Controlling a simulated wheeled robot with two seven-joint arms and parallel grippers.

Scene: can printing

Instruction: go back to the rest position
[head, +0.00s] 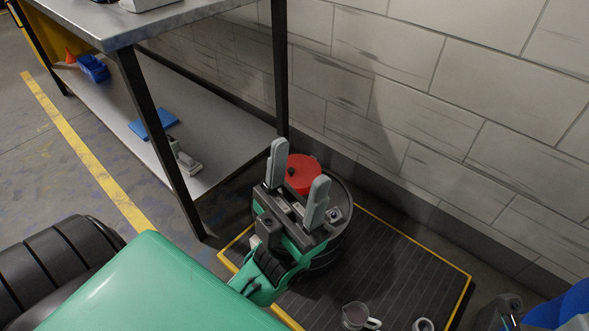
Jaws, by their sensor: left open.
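My left gripper (298,188) is in the middle of the head view, at the end of my green arm. Its two grey fingers point up and stand well apart, with nothing between them that I can see as held. A round red object (303,174) shows behind and between the fingers, at the top of a dark round container (345,213). The gripper covers part of both, and I cannot tell whether it touches them. My right gripper is not in view.
A metal table (180,18) with a lower shelf (215,135) stands at the left; its black legs are close to my left arm. A block wall (420,100) runs behind. A dark yellow-edged mat (405,265) lies below, with a clear cup (355,316) near the bottom.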

